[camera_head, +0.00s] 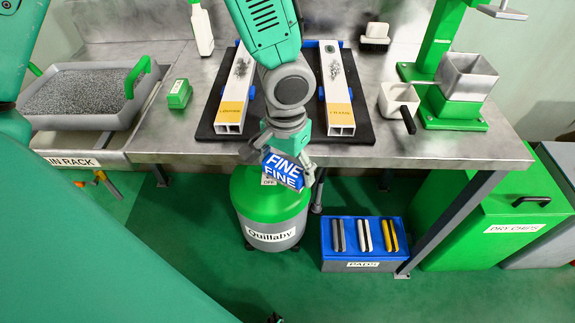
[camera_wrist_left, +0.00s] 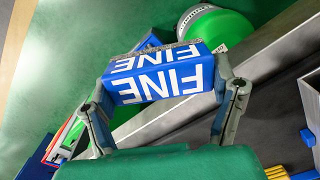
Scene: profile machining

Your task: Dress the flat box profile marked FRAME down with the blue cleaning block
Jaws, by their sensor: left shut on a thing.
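My left gripper (camera_head: 290,165) is shut on the blue cleaning block (camera_head: 283,171), marked FINE. It holds the block in the air in front of the bench edge, above the green Quillaby canister. In the left wrist view the block (camera_wrist_left: 165,78) sits between both fingers, with a grey rough layer along its far edge. Two pale box profiles lie on a dark mat. The right profile (camera_head: 336,90) has dark smudges and an orange label that seems to read FRAME. My right gripper is not in view.
The Quillaby canister (camera_head: 270,207) and a blue PADS box (camera_head: 362,255) stand below the bench. Blue clamps (camera_head: 321,94) flank the profiles. A chip tray (camera_head: 85,95) is left, a small green block (camera_head: 179,94) beside it. A white scoop (camera_head: 398,99) and green press (camera_head: 452,108) are right.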

